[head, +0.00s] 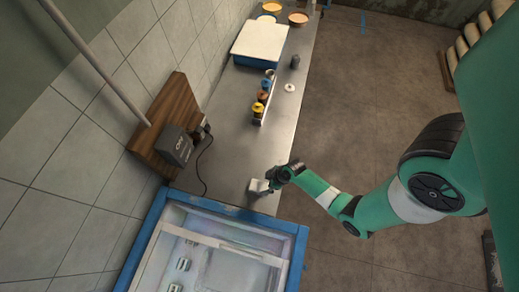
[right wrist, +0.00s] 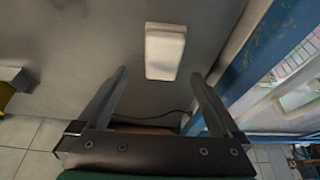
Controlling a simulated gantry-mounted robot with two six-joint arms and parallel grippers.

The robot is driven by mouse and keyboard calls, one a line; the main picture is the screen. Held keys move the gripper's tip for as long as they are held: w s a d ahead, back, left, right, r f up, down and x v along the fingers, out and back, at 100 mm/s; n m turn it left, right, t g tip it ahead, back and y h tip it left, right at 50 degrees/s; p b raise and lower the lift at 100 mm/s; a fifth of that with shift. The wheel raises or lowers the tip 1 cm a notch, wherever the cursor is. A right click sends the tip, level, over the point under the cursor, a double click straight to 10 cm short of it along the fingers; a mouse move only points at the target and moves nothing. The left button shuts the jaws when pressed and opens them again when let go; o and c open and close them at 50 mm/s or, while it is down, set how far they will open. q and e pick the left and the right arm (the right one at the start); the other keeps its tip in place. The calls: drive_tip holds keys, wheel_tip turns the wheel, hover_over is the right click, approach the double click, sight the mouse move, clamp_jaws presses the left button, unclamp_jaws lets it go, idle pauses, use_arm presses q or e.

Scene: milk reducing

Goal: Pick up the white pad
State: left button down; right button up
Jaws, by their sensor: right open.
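The white pad (head: 258,186) lies on the grey metal counter, close to the blue-framed glass-topped case in the head view. In the right wrist view the white pad (right wrist: 165,50) is a small rounded block ahead of the fingertips, roughly centred between them. My right gripper (head: 275,181) is beside the pad, at its right in the head view, and partly covers it. In the right wrist view my right gripper (right wrist: 160,73) has its fingers wide apart with nothing held between them. I cannot tell the exact gap to the pad. My left gripper is not in view.
The blue-framed case (head: 297,240) borders the counter's near end. A dark device (head: 172,146) with a cable stands by a wooden board (head: 170,106) at the wall. A rack of bottles (head: 262,100) and a blue tray with a white lid (head: 260,42) stand farther along. Counter between is clear.

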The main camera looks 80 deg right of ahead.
sight(260, 186)
drive_tip(key=shift+b+x, duration=0.35)
drive_tip(key=shift+x, duration=0.75)
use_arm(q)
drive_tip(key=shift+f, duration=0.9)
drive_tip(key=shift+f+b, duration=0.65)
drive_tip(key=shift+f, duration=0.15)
use_arm(e)
drive_tip(key=shift+a+x, duration=0.2)
drive_tip(key=shift+x, duration=2.3)
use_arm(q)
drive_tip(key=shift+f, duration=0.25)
use_arm(e)
drive_tip(key=shift+f, duration=0.25)
